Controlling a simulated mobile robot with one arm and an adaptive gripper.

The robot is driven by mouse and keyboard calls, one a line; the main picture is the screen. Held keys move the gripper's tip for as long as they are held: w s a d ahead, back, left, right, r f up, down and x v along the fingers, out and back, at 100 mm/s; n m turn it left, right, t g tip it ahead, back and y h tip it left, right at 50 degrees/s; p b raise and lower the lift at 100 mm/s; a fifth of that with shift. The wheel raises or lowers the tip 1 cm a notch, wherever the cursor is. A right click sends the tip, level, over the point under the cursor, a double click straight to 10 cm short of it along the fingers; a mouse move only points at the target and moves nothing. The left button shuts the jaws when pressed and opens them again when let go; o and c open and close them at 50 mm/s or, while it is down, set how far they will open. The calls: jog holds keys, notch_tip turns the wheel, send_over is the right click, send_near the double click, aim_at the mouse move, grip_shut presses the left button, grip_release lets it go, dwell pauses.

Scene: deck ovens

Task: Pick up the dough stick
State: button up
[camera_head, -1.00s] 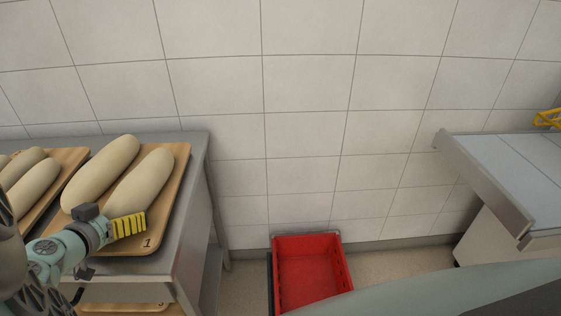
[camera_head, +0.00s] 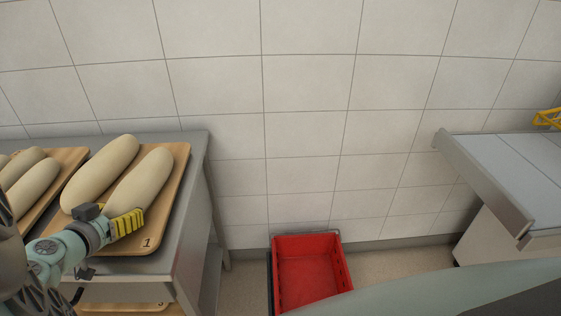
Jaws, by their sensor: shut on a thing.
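Two pale dough sticks lie side by side on a wooden board (camera_head: 172,190) marked 1, at the left. The right dough stick (camera_head: 145,182) has my gripper (camera_head: 128,222) at its near end. My gripper has yellow ridged fingers and is shut on this stick. The far side of the grip is hidden by the dough and the fingers. The stick still rests on the board. The left dough stick (camera_head: 101,172) lies beside it, apart from the fingers.
Another board (camera_head: 65,160) with more dough sticks (camera_head: 30,182) lies at the far left of the steel table (camera_head: 192,215). A red crate (camera_head: 308,272) stands on the floor in the middle. A grey-topped conveyor or table (camera_head: 510,175) is at the right. A tiled wall closes the back.

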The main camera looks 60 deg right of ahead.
aim_at(113, 204)
jog(key=shift+r, duration=0.1)
jog(key=shift+r, duration=0.4)
jog(key=r, duration=0.1)
jog(key=a+r, duration=0.1)
jog(key=shift+s+r+b, duration=0.2)
jog(key=shift+r+b, duration=0.15)
jog(key=shift+b, duration=0.05)
jog(key=s+a+r+b, duration=0.1)
jog(key=s+a+b, duration=0.1)
jog(key=s+a, duration=0.8)
jog(key=shift+s+r, duration=0.2)
jog(key=shift+s, duration=0.4)
